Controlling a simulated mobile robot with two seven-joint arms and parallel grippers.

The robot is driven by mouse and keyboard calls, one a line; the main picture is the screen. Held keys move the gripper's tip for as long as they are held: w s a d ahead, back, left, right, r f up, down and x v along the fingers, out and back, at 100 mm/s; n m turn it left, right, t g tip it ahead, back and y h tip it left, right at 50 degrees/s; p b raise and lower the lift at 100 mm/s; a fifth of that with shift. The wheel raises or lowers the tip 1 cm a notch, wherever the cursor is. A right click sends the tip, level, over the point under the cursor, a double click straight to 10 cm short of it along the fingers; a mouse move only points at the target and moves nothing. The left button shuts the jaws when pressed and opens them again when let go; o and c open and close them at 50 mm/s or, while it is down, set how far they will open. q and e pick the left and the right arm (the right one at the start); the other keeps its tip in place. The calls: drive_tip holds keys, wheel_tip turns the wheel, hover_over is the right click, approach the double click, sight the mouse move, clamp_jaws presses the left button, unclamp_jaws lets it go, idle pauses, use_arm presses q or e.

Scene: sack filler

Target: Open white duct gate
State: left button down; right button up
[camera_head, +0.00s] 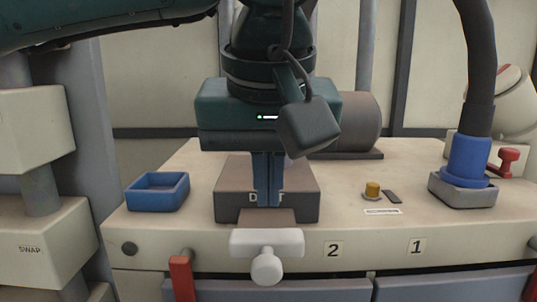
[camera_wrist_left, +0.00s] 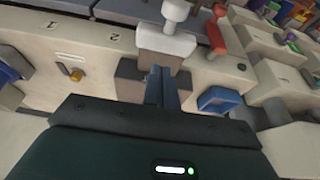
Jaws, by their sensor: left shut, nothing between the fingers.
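The white duct gate shows in the head view as a white crossbar handle (camera_head: 286,242) with a round knob, at the front of a dark block (camera_head: 230,199) whose lettering is partly hidden. A short brown plate (camera_head: 280,216) joins the handle to the block. My left gripper (camera_head: 268,203) points down, shut and empty, its blue fingers in front of the block and behind the handle. In the left wrist view, the fingertips (camera_wrist_left: 159,70) are close to the handle (camera_wrist_left: 168,42); I cannot tell whether they touch the block. My right gripper is not in view.
A blue tray (camera_head: 157,193) sits left of the block. A brass knob (camera_head: 372,189) and a blue-collared hose (camera_head: 467,157) stand to the right. Red handles (camera_head: 181,278) (camera_head: 508,160) are at the front left and far right. A grey cylinder (camera_head: 358,123) lies behind.

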sight(269, 231)
use_arm(q)
drive_tip(key=x, duration=0.4)
drive_tip(key=shift+w+f, duration=0.15)
drive_tip(key=shift+f, duration=0.05)
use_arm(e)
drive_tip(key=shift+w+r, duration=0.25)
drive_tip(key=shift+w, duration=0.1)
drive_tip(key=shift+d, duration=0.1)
use_arm(q)
drive_tip(key=shift+s, duration=1.1)
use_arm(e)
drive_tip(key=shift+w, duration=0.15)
use_arm(q)
drive_tip(key=shift+f, duration=0.1)
